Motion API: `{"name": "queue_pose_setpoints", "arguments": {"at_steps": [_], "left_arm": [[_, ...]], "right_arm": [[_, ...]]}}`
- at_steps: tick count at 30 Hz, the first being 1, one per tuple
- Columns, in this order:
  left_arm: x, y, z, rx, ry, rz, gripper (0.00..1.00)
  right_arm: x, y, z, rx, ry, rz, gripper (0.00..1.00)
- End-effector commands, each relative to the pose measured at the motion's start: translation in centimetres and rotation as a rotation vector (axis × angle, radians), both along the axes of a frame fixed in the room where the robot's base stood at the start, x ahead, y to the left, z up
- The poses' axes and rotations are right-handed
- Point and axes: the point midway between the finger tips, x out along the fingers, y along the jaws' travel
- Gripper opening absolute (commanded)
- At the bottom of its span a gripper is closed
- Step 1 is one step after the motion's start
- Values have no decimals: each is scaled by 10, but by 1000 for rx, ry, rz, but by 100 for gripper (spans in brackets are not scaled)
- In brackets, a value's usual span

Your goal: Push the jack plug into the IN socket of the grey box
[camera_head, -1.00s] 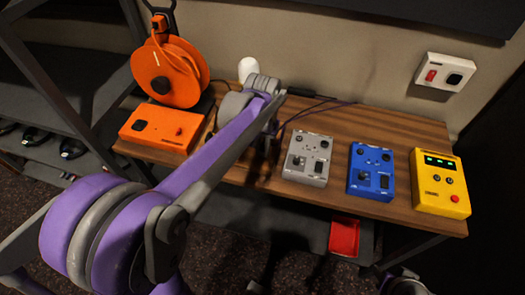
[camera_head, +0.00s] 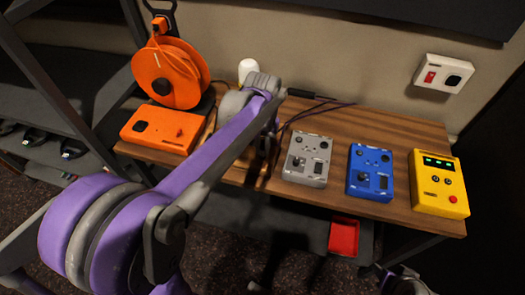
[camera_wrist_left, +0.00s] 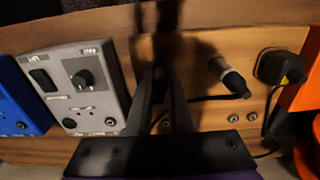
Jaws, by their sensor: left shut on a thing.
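The grey box (camera_head: 307,158) lies on the wooden desk, left of a blue box. In the left wrist view the grey box (camera_wrist_left: 78,85) is left of my fingers, with a knob and small sockets on its face. I cannot read which socket is IN. My left gripper (camera_wrist_left: 161,78) is shut over bare desk to the right of the grey box, apart from it. The jack plug it holds is mostly hidden between the dark fingers. In the head view my left arm and shadow largely hide that gripper.
The blue box (camera_head: 370,172) and yellow box (camera_head: 438,184) stand to the right. An orange box (camera_head: 162,128) and cable reel (camera_head: 172,74) are at left. A silver-and-black plug (camera_wrist_left: 228,76) and black adapter (camera_wrist_left: 280,67) lie right of my fingers, with a dark cable nearby.

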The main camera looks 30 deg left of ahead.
Motion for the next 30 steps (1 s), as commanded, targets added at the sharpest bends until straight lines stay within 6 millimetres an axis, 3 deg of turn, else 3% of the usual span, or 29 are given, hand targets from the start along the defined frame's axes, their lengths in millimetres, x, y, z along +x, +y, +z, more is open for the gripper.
{"name": "queue_pose_setpoints", "arguments": {"at_steps": [30], "left_arm": [[0, 0, 42, 0, -1, 0, 0]], "right_arm": [[10, 0, 32, 0, -19, 0, 50]]}}
